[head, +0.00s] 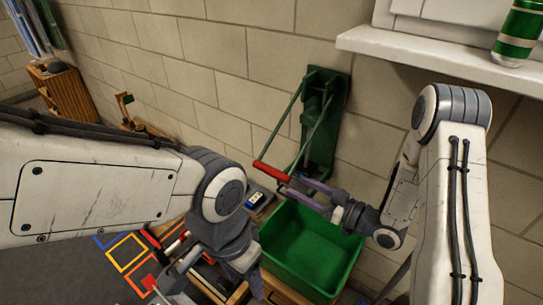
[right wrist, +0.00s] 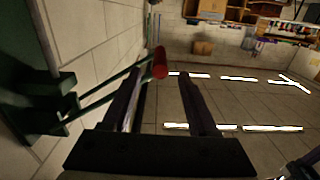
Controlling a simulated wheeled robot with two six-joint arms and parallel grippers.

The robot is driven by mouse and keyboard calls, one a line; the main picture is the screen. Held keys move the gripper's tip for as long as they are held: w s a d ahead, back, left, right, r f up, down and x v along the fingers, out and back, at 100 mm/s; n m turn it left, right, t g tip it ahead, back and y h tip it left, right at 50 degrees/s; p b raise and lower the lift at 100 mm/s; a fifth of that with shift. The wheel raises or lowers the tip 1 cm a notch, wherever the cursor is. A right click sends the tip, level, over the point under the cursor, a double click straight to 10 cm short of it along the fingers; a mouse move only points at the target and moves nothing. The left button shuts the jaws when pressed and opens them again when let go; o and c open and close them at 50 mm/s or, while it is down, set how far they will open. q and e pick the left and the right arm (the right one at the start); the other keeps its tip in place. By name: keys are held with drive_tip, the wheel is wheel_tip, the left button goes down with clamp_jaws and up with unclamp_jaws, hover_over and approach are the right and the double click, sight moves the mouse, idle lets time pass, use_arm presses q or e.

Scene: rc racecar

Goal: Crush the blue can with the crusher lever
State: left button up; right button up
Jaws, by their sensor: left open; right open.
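The green can crusher (head: 325,120) is mounted on the block wall. Its lever (head: 280,124) slants down to a red grip (head: 271,171). My right gripper (head: 293,186) is open beside the end of the red grip. In the right wrist view, the red grip (right wrist: 160,63) shows end-on between the open fingers (right wrist: 159,80), nearer the left one; contact cannot be told. My left gripper (head: 215,285) is open and low over the bench, partly cut off by the lower edge. I cannot make out the blue can in either view; the crusher's inside is not clear.
A green bin (head: 312,250) stands below the crusher. A green can (head: 517,35) stands on the white ledge (head: 440,62) at upper right. A small blue and white object (head: 254,196) lies left of the bin. A mat with coloured squares (head: 125,252) is at lower left.

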sight(271, 171)
drive_tip(key=p+x, duration=0.1)
drive_tip(key=x, duration=0.9)
drive_tip(key=shift+w+a+r+p, duration=0.1)
drive_tip(key=shift+r+p, duration=0.1)
drive_tip(key=shift+p, duration=0.15)
clamp_jaws()
drive_tip(key=shift+r, duration=0.1)
idle(0.8)
